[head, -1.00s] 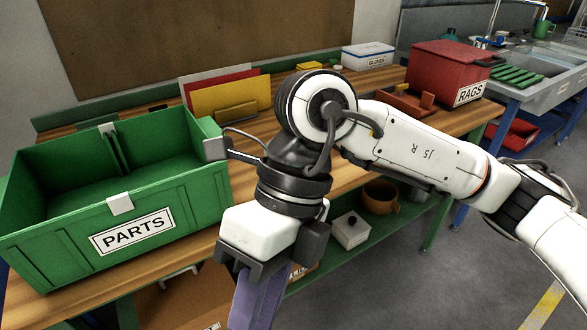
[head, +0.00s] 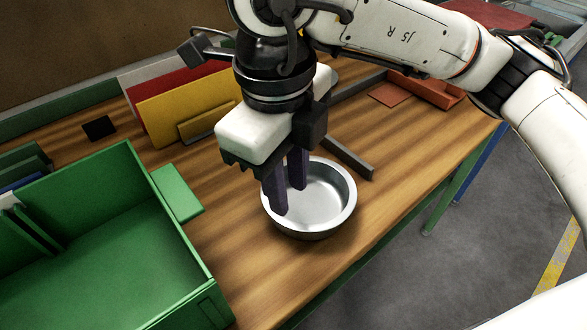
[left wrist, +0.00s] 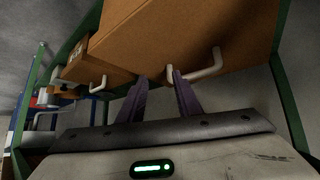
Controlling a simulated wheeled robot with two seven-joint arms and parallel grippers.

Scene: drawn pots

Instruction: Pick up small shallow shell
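A small shallow round metal shell (head: 325,208), silver-grey with a wide rim, sits upright on the wooden bench near its front edge. My right gripper (head: 290,201) comes down from above at the shell's left side. Its two purple fingers are apart, with a gap between them, and overlap the left rim in the head view. The farther finger shows against the shell's inside; I cannot tell whether either finger touches the wall. My left gripper (left wrist: 158,76) is seen only in the left wrist view, its fingers apart with nothing between them.
A green bin (head: 110,270) stands left of the shell. Yellow and red upright panels (head: 185,103) are behind. A grey bar (head: 347,158) lies just behind the shell. An orange tray (head: 425,90) is at back right. In the left wrist view, a brown box (left wrist: 222,35) with handles is close ahead.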

